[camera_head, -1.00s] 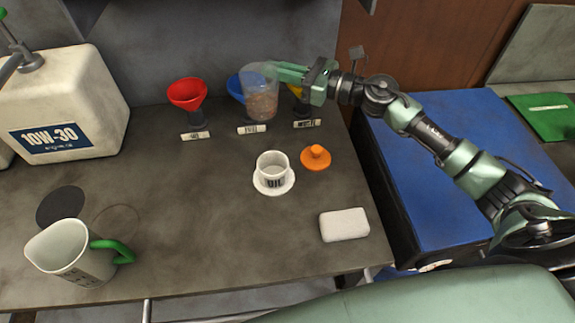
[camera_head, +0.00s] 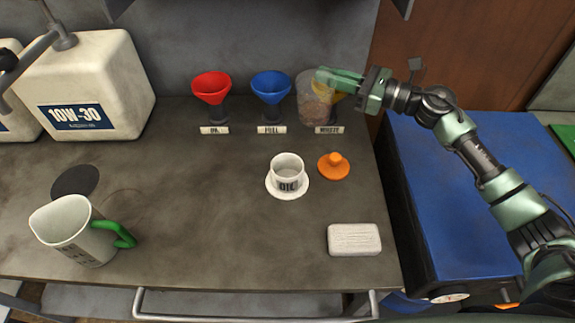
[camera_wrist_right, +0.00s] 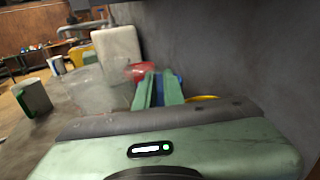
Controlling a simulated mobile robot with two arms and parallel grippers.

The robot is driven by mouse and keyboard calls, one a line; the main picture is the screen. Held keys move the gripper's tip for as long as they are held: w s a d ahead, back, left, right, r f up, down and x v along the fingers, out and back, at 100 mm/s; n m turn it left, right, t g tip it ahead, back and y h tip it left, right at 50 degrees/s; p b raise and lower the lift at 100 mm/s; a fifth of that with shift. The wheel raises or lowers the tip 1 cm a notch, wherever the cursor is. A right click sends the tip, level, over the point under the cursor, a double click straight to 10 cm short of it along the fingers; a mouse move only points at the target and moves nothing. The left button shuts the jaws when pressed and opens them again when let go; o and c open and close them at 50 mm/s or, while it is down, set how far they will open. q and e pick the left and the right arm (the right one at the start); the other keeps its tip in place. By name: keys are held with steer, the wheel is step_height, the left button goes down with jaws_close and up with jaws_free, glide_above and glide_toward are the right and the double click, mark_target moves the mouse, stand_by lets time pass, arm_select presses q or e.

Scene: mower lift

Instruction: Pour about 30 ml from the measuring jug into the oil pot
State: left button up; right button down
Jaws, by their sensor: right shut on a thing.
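The measuring jug (camera_head: 72,228), white with a green handle, stands at the front left of the bench. The oil pot (camera_head: 287,172) is a small white open pot marked OIL on a white saucer (camera_head: 272,190), mid-bench. Its inside looks pale; any contents cannot be told. My right gripper (camera_head: 324,77) is at the back right, shut on a clear cup (camera_head: 313,105) with brownish stuff showing through. The cup is upright in front of the yellow funnel (camera_head: 334,88). In the right wrist view the cup (camera_wrist_right: 95,92) is left of the fingers (camera_wrist_right: 158,84). My left gripper is out of view.
Red (camera_head: 211,86) and blue (camera_head: 270,92) funnels stand along the back wall behind labels. A 10W-30 canister (camera_head: 88,80) stands back left. An orange knobbed lid (camera_head: 333,167) and a white block (camera_head: 354,240) lie right of the pot. The front middle is clear.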

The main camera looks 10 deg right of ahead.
mark_target(312, 99)
steer(key=s+f+n, duration=0.1)
steer(key=a+f+n+b, duration=0.1)
steer(key=f, duration=0.1)
steer(key=s+a+f+n, duration=0.1)
steer(key=n, duration=0.1)
steer(key=shift+s+a+f+b, duration=0.15)
steer(key=shift+s+b, duration=0.15)
steer(key=shift+b, duration=0.1)
steer(key=s+a+r+n+p, duration=0.1)
steer(key=p, duration=0.1)
steer(key=s+a+r+n+p, duration=0.1)
steer(key=r+p, duration=0.1)
steer(key=shift+s+h, duration=0.1)
steer(key=shift+h, duration=0.2)
steer(key=shift+s+a+r+n+p, duration=0.4)
steer(key=shift+s+r+n+p, duration=0.15)
steer(key=shift+n+p, duration=0.45)
steer(key=shift+s+a+f+n, duration=0.1)
steer(key=shift+n, duration=0.2)
steer(key=shift+s+a+n, duration=0.2)
steer(key=shift+n, duration=0.3)
steer(key=shift+s+a+r+n+p, duration=0.3)
steer(key=shift+n+p, duration=0.2)
steer(key=shift+p, duration=0.35)
steer(key=shift+r+p, duration=0.15)
steer(key=shift+p, duration=0.15)
steer(key=shift+s+a+r+n+p, duration=0.55)
steer(key=shift+s+r+n+p, duration=0.1)
steer(key=shift+n+p, duration=0.5)
